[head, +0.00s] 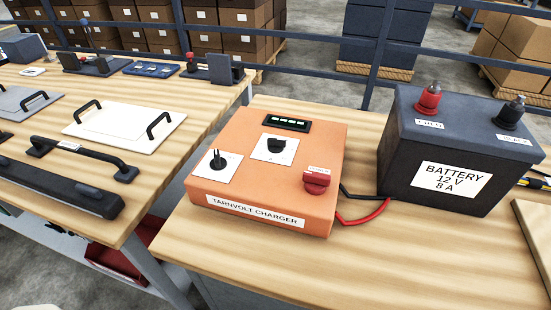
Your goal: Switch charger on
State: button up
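An orange charger (252,190), labelled TARNVOLT CHARGER on its front, sits on the wooden bench. Its sloped top carries a black knob on a white plate at the left (217,162), a second black knob on a white plate in the middle (276,147), and a red knob (317,180) at the right with a small label above it. A dark display (286,124) with small greenish marks lies at the back; the marks and the small labels are too small to read. My gripper is not in view.
A dark battery (455,155), labelled 12 V 8 A, stands right of the charger with a red and a black terminal on top. Red and black cables (362,215) lie between them. A gap separates this bench from the left bench (60,230), which holds handled panels.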

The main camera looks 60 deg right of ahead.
aim_at(316, 184)
jog(key=k+j+z, duration=0.1)
jog(key=z, duration=0.4)
jog(key=k+z, duration=0.45)
jog(key=i+l, duration=0.05)
jog(key=i, duration=0.05)
